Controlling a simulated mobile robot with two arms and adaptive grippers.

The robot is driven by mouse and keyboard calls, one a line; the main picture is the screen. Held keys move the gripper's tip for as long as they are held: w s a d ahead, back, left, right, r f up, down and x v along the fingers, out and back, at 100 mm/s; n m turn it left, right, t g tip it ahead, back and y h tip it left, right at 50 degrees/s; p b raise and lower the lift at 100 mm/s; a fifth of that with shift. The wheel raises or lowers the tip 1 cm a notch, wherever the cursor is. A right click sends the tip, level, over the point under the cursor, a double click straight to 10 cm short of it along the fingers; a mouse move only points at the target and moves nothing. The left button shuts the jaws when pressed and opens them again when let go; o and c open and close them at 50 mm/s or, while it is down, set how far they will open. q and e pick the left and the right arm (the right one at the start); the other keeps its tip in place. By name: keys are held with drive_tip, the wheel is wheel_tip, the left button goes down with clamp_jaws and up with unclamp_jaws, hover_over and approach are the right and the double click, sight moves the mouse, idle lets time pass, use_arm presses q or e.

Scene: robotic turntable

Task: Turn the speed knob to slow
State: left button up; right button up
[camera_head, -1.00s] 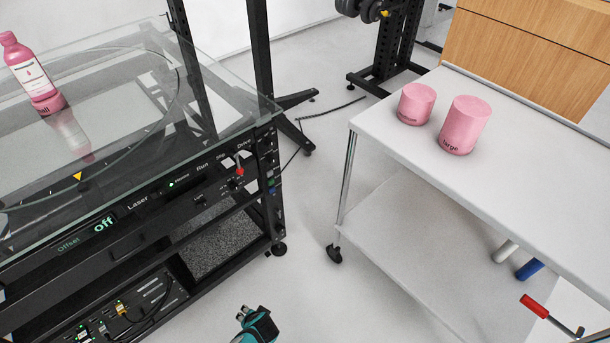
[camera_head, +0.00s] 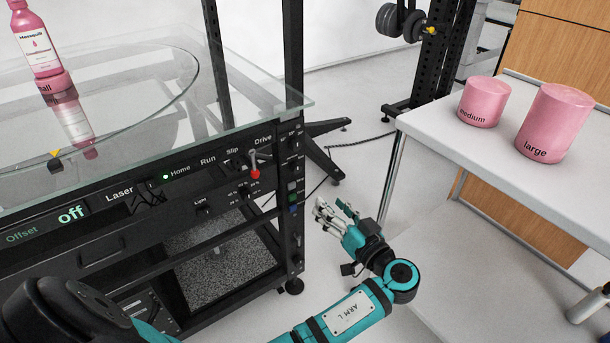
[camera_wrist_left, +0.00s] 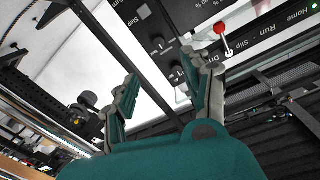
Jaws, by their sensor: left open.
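The turntable's black control panel (camera_head: 222,178) shows at the middle left in the head view. A small black knob (camera_head: 243,191) sits among tiny percent-like marks, left of and below the red-tipped Drive lever (camera_head: 254,173). I cannot read a speed label or the knob's setting. The wrist view shows two small dark knobs, one higher (camera_wrist_left: 158,44) and one lower (camera_wrist_left: 177,74), with the red lever ball (camera_wrist_left: 220,27) beyond. My left gripper (camera_head: 333,211) is open and empty, right of the panel and apart from it. Its fingers (camera_wrist_left: 160,78) are spread in the wrist view. The right gripper is out of view.
A glass top (camera_head: 150,110) overhangs the panel, with a pink bottle (camera_head: 36,42) on a pink base. A black upright post (camera_head: 293,60) stands behind. A white cart (camera_head: 440,125) at right holds medium (camera_head: 484,103) and large (camera_head: 553,125) pink cylinders. Floor between is free.

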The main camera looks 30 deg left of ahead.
sight(298, 170)
use_arm(q)
drive_tip(key=x, duration=1.3)
drive_tip(key=shift+w+a+b, duration=0.25)
drive_tip(key=shift+a+b, duration=0.05)
drive_tip(key=shift+w+a, duration=0.3)
drive_tip(key=shift+a, duration=0.3)
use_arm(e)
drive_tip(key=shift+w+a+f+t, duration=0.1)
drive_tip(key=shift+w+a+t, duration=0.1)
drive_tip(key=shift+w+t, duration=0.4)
use_arm(q)
drive_tip(key=shift+c, duration=0.4)
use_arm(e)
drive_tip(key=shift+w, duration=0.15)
use_arm(q)
clamp_jaws()
